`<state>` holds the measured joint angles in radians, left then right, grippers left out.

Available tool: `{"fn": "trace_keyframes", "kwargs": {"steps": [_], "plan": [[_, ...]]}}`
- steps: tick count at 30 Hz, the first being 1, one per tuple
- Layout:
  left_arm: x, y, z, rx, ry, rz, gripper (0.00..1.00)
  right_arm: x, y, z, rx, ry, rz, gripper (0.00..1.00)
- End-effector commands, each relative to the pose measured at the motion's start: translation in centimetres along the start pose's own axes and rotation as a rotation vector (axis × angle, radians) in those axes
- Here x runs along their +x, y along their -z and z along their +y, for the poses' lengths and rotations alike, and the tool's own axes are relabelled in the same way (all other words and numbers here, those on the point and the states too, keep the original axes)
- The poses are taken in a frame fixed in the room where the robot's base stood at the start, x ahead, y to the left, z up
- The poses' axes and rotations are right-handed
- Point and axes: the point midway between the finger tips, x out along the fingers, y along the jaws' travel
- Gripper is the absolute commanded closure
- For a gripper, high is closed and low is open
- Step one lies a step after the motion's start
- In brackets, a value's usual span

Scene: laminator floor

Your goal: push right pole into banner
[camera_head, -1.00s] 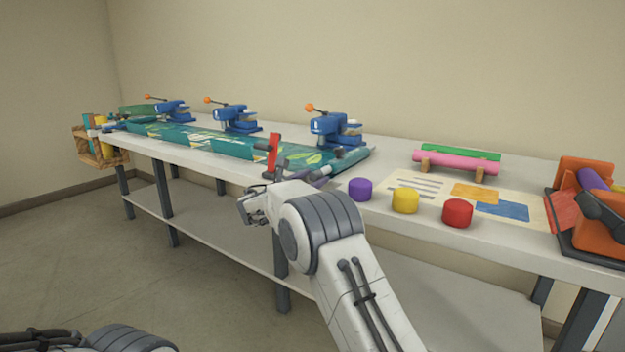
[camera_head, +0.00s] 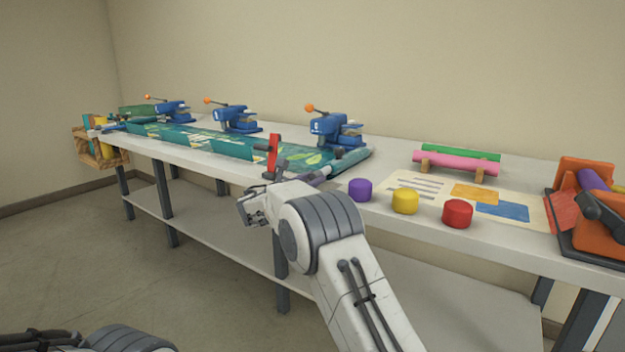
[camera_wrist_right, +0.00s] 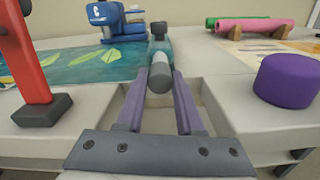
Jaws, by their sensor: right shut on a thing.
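The teal banner (camera_head: 190,138) lies along the table, with printed leaves and a rolled right edge (camera_head: 350,160). My right gripper (camera_head: 324,172) is at the near end of that edge. In the right wrist view its purple fingers (camera_wrist_right: 160,88) are shut on the near end of the grey right pole (camera_wrist_right: 159,74). The pole points away along the teal edge, and a dark cap (camera_wrist_right: 158,30) shows at the far end. How deep the pole sits in the banner is hidden. My left gripper is out of view.
A red upright handle (camera_head: 273,152) stands left of the right gripper. Blue presses (camera_head: 335,128) line the banner's back. Purple (camera_head: 360,189), yellow (camera_head: 405,200) and red (camera_head: 457,213) cylinders stand to the right. A pink roll (camera_head: 455,161) lies on a rack behind them.

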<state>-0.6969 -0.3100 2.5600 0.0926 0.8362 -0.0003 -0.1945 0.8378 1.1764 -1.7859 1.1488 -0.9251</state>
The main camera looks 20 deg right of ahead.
Motion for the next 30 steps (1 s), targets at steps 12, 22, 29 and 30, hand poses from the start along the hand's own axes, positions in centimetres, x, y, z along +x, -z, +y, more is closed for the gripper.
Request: {"fn": "trace_keyframes", "kwargs": {"steps": [12,22,29,30], "plan": [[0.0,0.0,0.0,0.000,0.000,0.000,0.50,0.0,0.0,0.0,0.000,0.000,0.001,1.00],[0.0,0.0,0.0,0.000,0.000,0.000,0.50,0.0,0.0,0.0,0.000,0.000,0.001,1.00],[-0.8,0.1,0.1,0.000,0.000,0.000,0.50,2.1,-0.2,-0.6,0.000,0.003,0.001,1.00],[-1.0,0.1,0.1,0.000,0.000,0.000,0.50,2.7,-0.3,-0.7,0.000,0.003,0.000,1.00]]}}
